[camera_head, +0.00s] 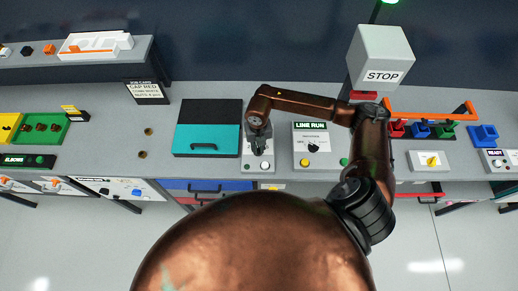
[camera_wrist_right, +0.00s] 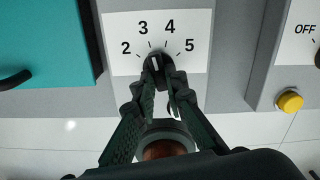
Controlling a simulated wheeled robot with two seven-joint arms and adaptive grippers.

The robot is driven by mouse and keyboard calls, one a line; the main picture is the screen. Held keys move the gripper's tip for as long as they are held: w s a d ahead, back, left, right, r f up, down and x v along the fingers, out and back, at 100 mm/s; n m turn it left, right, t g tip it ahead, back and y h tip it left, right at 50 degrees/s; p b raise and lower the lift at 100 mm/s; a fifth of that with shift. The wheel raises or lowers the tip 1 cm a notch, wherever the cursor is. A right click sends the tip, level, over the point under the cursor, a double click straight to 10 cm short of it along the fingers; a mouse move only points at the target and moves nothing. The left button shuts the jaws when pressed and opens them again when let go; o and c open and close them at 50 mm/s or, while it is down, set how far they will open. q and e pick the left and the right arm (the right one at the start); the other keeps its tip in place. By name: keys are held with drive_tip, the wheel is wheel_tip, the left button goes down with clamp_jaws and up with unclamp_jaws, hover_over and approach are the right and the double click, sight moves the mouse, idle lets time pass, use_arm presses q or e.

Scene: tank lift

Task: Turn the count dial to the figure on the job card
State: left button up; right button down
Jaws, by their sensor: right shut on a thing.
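The count dial (camera_wrist_right: 153,64) is a small dark knob with a white mark, on a white plate (camera_wrist_right: 115,60) printed 2, 3, 4, 5. The mark seems to point up toward 3, but the fingers partly cover the knob. My right gripper (camera_wrist_right: 160,76) is shut on the dial; in the head view it (camera_head: 259,147) reaches down onto the grey dial box (camera_head: 247,162). The job card (camera_head: 148,91) stands upright at the back left; it reads CAP RED, and its small last line seems to say NUTS 4. My left gripper is out of view.
The LINE RUN panel (camera_head: 318,147) with a yellow button (camera_head: 305,162) stands close on the right. A STOP sign box (camera_head: 381,58) stands behind my right arm.

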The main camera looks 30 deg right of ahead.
sight(258, 150)
drive_tip(key=m, duration=0.3)
drive_tip(key=shift+w+a, duration=0.1)
drive_tip(key=shift+w, duration=0.05)
drive_tip(key=shift+m, duration=1.8)
drive_tip(key=c, duration=2)
unclamp_jaws()
drive_tip(key=shift+o, duration=0.2)
wheel_tip(258, 150, up, 12)
